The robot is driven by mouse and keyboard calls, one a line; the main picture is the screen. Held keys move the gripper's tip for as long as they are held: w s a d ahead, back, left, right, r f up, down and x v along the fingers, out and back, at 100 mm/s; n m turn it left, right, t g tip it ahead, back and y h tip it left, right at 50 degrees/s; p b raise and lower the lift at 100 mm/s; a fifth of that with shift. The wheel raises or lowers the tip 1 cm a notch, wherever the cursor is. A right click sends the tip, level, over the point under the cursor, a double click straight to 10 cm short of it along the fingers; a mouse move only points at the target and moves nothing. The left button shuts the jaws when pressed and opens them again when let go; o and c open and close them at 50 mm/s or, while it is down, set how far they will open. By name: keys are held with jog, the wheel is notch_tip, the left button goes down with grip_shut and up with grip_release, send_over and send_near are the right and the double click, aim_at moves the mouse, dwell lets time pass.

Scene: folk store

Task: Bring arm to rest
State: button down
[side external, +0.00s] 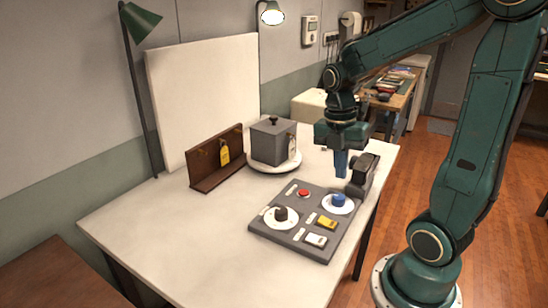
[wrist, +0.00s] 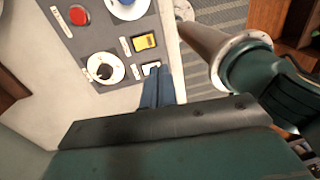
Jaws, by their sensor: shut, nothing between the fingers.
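My gripper (side external: 341,165) hangs from my green arm with its blue fingers pointing down, above the far right part of the table. The fingers are shut and hold nothing. In the side view they appear above the grey control panel (side external: 272,229), near its blue knob (side external: 338,200), and apart from it. In the wrist view my shut blue fingers (wrist: 158,88) show at the middle, overlapping the panel's edge and partly hiding a white switch (wrist: 150,68). The panel also carries a red button (side external: 303,192), a dark knob (side external: 281,213) and a yellow switch (side external: 326,222).
The white table (side external: 170,234) has free room at its front left. A grey box (side external: 272,140) stands on a round white base behind the panel. A brown rack (side external: 213,163) with a yellow tag is left of it. A dark device (side external: 362,175) stands by the right edge.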

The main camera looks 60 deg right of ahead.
jog(key=shift+a+r, duration=0.1)
jog(key=s+a+r+m+t, duration=0.2)
jog(key=a+r+m+t, duration=0.1)
jog(key=m, duration=0.6)
jog(key=s+a+r+m+t, duration=0.2)
jog(key=a+r+m+t, duration=0.2)
jog(key=a+m, duration=0.4)
jog(key=shift+r+m, duration=0.35)
jog(key=shift+m, duration=0.15)
jog(key=shift+a, duration=0.1)
dwell(0.8)
